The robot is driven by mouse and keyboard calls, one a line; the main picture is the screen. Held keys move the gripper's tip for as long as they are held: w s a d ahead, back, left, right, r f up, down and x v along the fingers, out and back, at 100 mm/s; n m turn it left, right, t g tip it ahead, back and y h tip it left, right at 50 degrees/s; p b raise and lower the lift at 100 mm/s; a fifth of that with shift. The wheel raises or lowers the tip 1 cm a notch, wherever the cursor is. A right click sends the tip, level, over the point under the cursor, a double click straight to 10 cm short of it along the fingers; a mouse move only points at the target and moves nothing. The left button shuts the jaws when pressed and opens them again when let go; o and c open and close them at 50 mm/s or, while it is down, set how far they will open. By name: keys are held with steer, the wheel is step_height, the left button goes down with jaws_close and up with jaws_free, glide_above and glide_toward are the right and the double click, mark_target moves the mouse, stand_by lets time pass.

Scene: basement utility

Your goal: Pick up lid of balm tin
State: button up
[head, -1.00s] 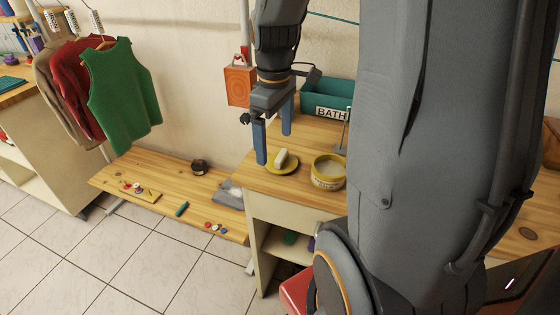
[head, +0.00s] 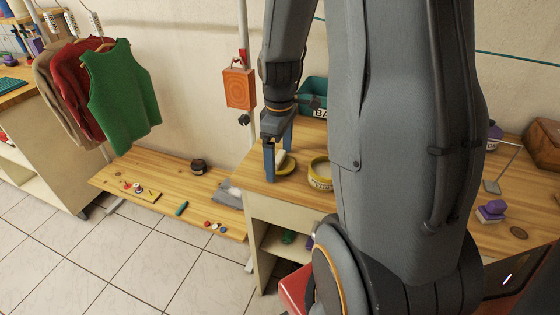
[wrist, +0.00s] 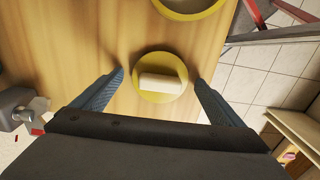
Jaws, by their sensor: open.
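The lid of the balm tin is a round yellow disc (head: 291,168) with a cream bar across its top, lying flat on the wooden worktop. It shows whole in the wrist view (wrist: 158,64). The yellow balm tin (head: 320,183) stands open just right of the lid, and its rim also shows at the top of the wrist view (wrist: 190,15). My gripper (head: 279,158) is open and empty, just above the lid. In the wrist view its two blue fingers (wrist: 159,77) lie on either side of the lid, apart from it. One finger hides part of the lid in the head view.
The wooden worktop (head: 255,178) carries a teal bin (head: 312,92) at the back. A low bench (head: 155,170) with small items stands to the left. Purple items (head: 491,210) lie at the right. My arm hides the middle of the worktop.

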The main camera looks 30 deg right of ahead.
steer(key=c, duration=1.1)
steer(key=shift+c, duration=0.3)
steer(key=shift+r, duration=0.1)
